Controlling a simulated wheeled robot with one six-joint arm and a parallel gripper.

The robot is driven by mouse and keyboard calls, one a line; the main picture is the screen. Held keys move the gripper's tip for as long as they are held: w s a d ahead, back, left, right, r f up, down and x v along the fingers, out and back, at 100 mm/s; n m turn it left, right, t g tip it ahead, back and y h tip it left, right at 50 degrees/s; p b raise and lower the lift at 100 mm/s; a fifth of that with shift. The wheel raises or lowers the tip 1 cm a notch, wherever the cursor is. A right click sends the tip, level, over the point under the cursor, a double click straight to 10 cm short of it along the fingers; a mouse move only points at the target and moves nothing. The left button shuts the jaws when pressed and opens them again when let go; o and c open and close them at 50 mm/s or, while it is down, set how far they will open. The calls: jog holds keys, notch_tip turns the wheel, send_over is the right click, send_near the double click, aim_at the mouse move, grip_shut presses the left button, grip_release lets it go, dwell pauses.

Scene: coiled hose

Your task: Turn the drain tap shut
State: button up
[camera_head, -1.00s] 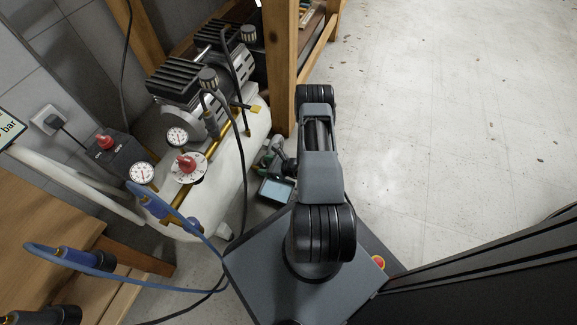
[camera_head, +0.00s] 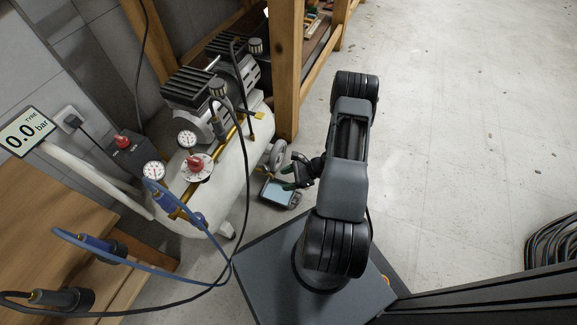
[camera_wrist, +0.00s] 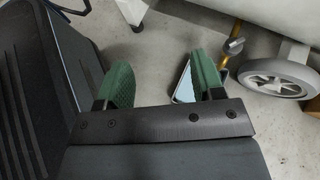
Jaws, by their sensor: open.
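The drain tap seems to be the small brass fitting (camera_wrist: 233,46) under the white tank, right of my gripper in the wrist view. In the head view my gripper (camera_head: 288,174) is low beside the compressor tank (camera_head: 232,165), over a dark-rimmed shallow tray (camera_head: 279,193).
A tank wheel (camera_wrist: 277,79) is right of the brass fitting. A wooden post (camera_head: 286,70) stands behind my arm. Blue and black hoses (camera_head: 150,266) hang at the left by a bench. Open floor lies to the right.

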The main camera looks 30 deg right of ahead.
jog(key=s+a+r+n+g+h+p, duration=0.1)
jog(key=r+n+g+p, duration=0.1)
jog(key=r, duration=0.5)
jog(key=s+a+r+n+g+h+p, duration=0.1)
jog(key=s+r+n+g, duration=0.1)
jog(key=r+n+g, duration=0.2)
jog(key=shift+s+r+n+p, duration=0.35)
jog(key=shift+r+n, duration=0.85)
jog(key=shift+r, duration=0.2)
jog(key=shift+c, duration=0.2)
